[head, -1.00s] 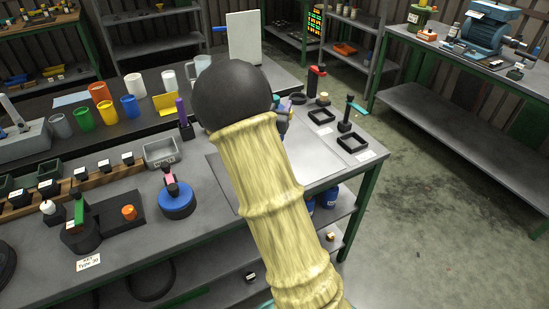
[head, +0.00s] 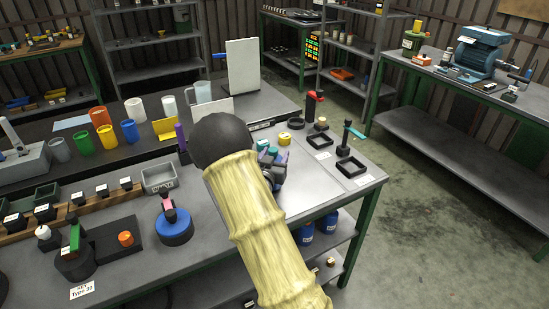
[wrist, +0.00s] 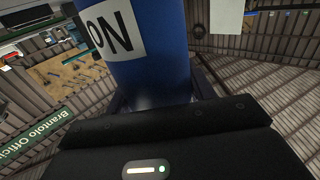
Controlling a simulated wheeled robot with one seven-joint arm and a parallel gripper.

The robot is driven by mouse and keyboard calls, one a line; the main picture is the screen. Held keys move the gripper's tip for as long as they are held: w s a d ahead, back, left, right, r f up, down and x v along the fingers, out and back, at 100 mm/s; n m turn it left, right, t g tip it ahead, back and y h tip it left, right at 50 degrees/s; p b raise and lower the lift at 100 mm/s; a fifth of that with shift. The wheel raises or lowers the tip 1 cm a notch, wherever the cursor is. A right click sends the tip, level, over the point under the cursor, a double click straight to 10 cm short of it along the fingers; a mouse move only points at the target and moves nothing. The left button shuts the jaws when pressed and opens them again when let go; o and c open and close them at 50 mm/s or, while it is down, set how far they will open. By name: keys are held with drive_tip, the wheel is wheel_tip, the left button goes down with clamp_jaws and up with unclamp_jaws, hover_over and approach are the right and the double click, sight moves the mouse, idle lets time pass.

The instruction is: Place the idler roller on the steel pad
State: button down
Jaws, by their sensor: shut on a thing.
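In the wrist view my gripper (wrist: 158,98) is shut on a blue cylinder with a white label, which I take to be the idler roller (wrist: 150,65). Black lettering shows on the label, and the cylinder fills the space between the dark fingers. In the head view my yellow arm and its dark joint hide most of the hand. Small bluish and teal parts show at the arm's right edge above the table; I cannot tell which are the roller. A flat grey plate, seemingly the steel pad (head: 312,188), lies on the table's right part, partly covered by my arm.
Black square frames (head: 352,167) and upright posts stand right of the plate. A blue disc on a dark base (head: 174,227) is to the left. Coloured cups (head: 106,137) and a white panel (head: 243,65) stand behind. The floor at right is clear.

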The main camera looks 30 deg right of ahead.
drive_tip(key=shift+f, duration=0.25)
drive_tip(key=shift+f, duration=0.15)
drive_tip(key=c, duration=0.6)
unclamp_jaws()
drive_tip(key=shift+o, duration=0.2)
drive_tip(key=shift+s+a, duration=0.25)
drive_tip(key=shift+a, duration=0.05)
drive_tip(key=b+v, duration=0.1)
drive_tip(key=v, duration=1)
drive_tip(key=shift+s+b, duration=0.15)
drive_tip(key=shift+b, duration=0.25)
drive_tip(key=shift+a, duration=0.1)
